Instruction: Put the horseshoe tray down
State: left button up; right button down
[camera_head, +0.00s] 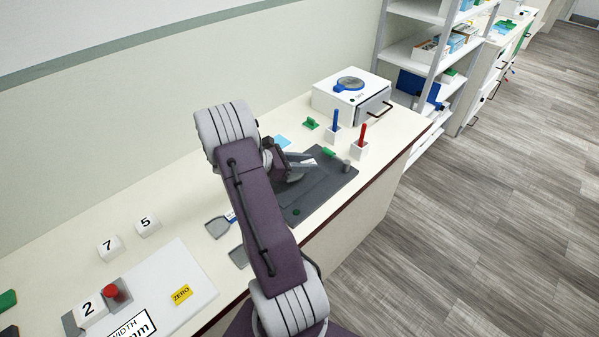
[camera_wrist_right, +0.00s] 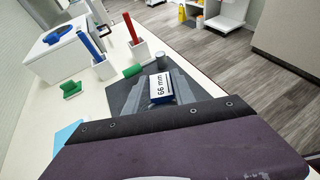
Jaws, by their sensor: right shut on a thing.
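My right gripper (camera_head: 303,168) is low over the dark grey mat (camera_head: 325,190), and it is shut. In the right wrist view, two grey prongs (camera_wrist_right: 188,89) reach out past the dark gripper body, on either side of a blue-and-white block (camera_wrist_right: 162,88) labelled "66 mm". I cannot tell which grey parts are the horseshoe tray and which are my fingers. Whether the held piece touches the mat is hidden. My left gripper does not show.
On the mat's far part are a green piece (camera_head: 328,152) and a grey cylinder (camera_head: 347,166). Blue (camera_head: 334,130) and red (camera_head: 361,141) handled tools stand in white holders beyond. A white machine (camera_head: 345,97) stands at the back.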

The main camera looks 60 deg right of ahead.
jog(key=shift+w+d+f, duration=0.1)
jog(key=shift+w+f, duration=0.2)
jog(key=shift+w, duration=0.2)
jog(key=shift+w+f, duration=0.3)
jog(key=shift+w, duration=0.2)
notch_tip(320, 180, down, 4)
jog(key=shift+r, duration=0.15)
jog(key=shift+f, duration=0.2)
jog(key=shift+f, duration=0.15)
jog(key=c, duration=1.1)
grip_release()
jog(key=shift+o, duration=0.2)
